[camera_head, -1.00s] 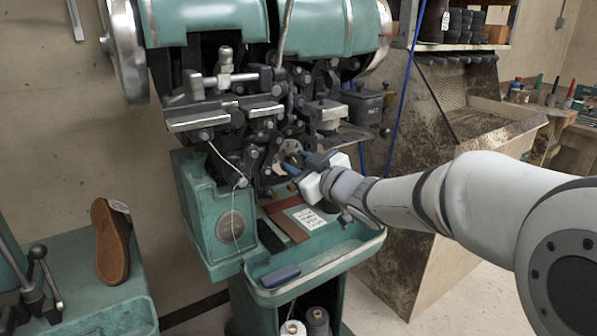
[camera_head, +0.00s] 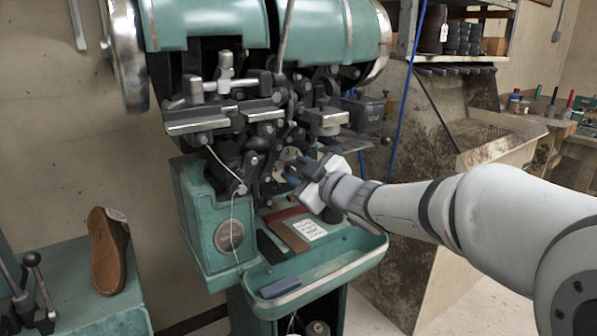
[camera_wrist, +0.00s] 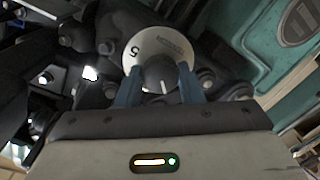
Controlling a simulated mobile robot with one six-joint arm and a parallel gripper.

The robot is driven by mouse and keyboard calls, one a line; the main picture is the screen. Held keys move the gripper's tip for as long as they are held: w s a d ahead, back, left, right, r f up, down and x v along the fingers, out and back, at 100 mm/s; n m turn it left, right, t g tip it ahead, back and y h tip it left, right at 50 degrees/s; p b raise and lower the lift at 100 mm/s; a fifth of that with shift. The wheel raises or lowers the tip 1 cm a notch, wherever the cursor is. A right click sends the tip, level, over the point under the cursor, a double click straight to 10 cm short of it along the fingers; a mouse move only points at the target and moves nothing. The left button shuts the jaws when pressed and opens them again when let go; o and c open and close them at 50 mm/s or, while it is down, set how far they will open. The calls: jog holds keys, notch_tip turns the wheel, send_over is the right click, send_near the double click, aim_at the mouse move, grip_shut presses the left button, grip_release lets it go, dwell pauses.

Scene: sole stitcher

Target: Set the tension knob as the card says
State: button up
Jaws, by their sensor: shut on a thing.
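The tension knob (camera_wrist: 158,72) is a small dark round knob in front of a pale dial disc (camera_wrist: 143,48) in the wrist view. The disc shows a "5" and small lettering I cannot read. A short white mark on the knob points down toward my palm. My gripper (camera_wrist: 158,84) has its two blue fingers on either side of the knob, shut on it. In the head view my gripper (camera_head: 298,170) reaches the stitcher's front, and the knob is mostly hidden.
The green stitcher (camera_head: 205,215) has dark linkages and metal arms crowding round the dial. Its tray (camera_head: 325,273) also holds strips and a dark blue block (camera_head: 281,288). A shelf and sloped bin stand at right.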

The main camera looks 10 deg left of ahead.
jog(key=o, duration=1)
jog(key=shift+c, duration=0.2)
jog(key=p+v, duration=0.1)
jog(key=v, duration=0.6)
jog(key=shift+s+d, duration=0.3)
jog(key=s+d+m+h+p, duration=0.2)
jog(key=d+m+h+p, duration=0.9)
jog(key=d, duration=0.7)
jog(key=s+d+f+m+g+p, duration=0.1)
jog(key=s+m+g, duration=0.1)
jog(key=s, duration=0.4)
jog(key=s+d+m+g+h+p, duration=0.1)
jog(key=s+m+g+p, duration=0.1)
jog(key=s+g, duration=0.2)
jog(key=s+d+f+m+g+h+p, duration=0.1)
jog(key=s+d+g+p, duration=0.1)
jog(key=s, duration=0.7)
jog(key=shift+s+f+m+g, duration=0.2)
jog(key=shift+f+m+g, duration=0.1)
jog(key=shift+m+g, duration=0.15)
